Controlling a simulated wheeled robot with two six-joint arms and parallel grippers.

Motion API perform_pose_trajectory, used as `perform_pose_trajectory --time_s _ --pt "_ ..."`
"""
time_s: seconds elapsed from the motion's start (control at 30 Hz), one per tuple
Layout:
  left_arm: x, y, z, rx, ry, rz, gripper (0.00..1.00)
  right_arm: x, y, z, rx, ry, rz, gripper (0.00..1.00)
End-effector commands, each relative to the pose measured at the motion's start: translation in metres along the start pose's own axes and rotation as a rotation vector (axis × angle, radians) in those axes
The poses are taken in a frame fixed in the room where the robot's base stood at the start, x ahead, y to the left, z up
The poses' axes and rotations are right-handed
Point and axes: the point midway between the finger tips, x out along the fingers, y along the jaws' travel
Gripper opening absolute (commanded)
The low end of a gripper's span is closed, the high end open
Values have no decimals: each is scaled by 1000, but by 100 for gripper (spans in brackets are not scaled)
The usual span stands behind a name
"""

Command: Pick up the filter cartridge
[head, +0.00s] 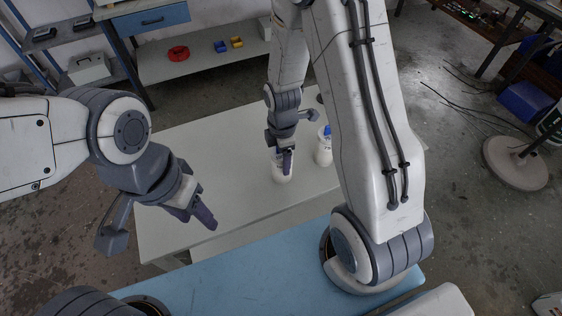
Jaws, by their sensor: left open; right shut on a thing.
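A small white cylinder (281,178), which looks like the filter cartridge, stands upright at the middle of the pale table. My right gripper (287,163) points down and is shut on its top. The fingers hide the upper part of it, and I cannot tell whether its base touches the table. My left gripper (196,216) is open and empty over the table's left front part, well apart from the cylinder.
A white container with blue on it (324,147) stands just right of the held cylinder, partly behind my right arm. The pale table (185,150) is clear on its left side. A shelf (200,62) with a red item (178,53) stands behind.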

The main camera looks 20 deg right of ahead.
Motion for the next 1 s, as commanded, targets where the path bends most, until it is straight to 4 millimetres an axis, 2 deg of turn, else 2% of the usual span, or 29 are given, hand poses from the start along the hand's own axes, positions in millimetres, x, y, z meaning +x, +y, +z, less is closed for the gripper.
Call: perform_pose_trajectory --time_s 0.27,0.47,0.77,0.83,1.0 --pt "1 0 0 0 0 0 50 -10 1 0 0 0 3 14" --pt "5 0 0 0 0 0 50 -40 2 0 0 1 9 14" --pt "12 -1 1 0 0 0 50 -82 -67 11 1 0 7 14" --pt "27 -2 1 0 1 0 50 -82 -75 13 0 1 10 14" --pt "46 -3 3 0 -1 0 50 -93 -94 16 1 0 9 14"
